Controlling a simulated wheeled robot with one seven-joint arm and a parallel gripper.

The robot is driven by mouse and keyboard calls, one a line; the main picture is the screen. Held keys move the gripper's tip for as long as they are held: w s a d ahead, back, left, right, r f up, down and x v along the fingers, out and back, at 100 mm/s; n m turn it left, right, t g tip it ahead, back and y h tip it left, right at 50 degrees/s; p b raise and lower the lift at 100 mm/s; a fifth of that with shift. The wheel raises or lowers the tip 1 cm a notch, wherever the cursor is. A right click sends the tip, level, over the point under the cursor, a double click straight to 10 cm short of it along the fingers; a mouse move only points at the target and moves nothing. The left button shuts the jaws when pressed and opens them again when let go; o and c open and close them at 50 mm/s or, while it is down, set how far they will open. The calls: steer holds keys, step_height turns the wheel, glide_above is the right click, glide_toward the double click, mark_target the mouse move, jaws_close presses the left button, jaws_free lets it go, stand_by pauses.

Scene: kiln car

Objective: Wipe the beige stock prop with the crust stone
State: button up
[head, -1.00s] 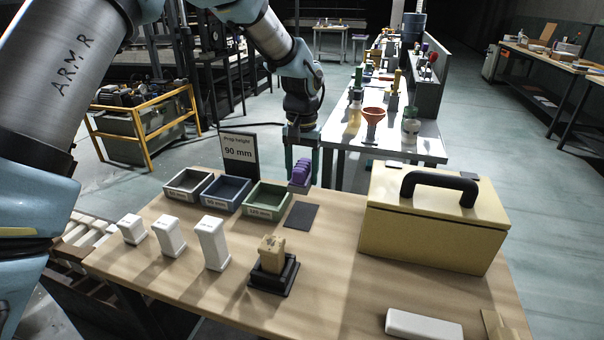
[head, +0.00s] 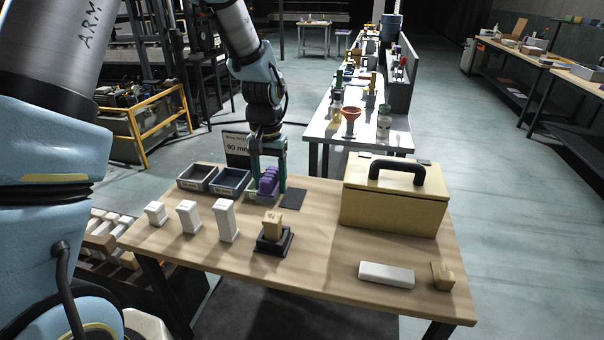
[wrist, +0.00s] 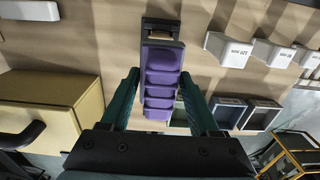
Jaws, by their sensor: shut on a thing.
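The beige stock prop (head: 272,225) is a short beige block standing upright in a black stand (head: 272,242) on the wooden table. My gripper (head: 268,174) has its green fingers shut on a purple ribbed block, which I take for the crust stone (head: 268,180). The stone overlaps the green tray (head: 251,198) in the head view, a little behind the prop and apart from it. In the wrist view the purple stone (wrist: 160,80) sits between both fingers. A dark frame (wrist: 145,28) shows beyond it; I cannot tell for certain whether it is the stand.
Three white props (head: 226,220) stand left of the stand. A dark tray (head: 196,178) and a blue tray (head: 231,183) lie behind them. A dark mat (head: 293,199) and a large yellow box (head: 395,205) are on the right. A white bar (head: 386,275) and a tan block (head: 442,276) lie at front right.

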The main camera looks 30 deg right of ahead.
steer(key=shift+s+a+r, duration=0.1)
steer(key=shift+s+a, duration=0.2)
steer(key=shift+s, duration=0.2)
steer(key=shift+f+b, duration=1.65)
steer(key=shift+f, duration=0.95)
steer(key=shift+d, duration=0.1)
steer(key=shift+s+d+p, duration=0.3)
steer(key=shift+s+d, duration=0.9)
steer(key=shift+f+b, duration=0.6)
steer(key=shift+f, duration=0.3)
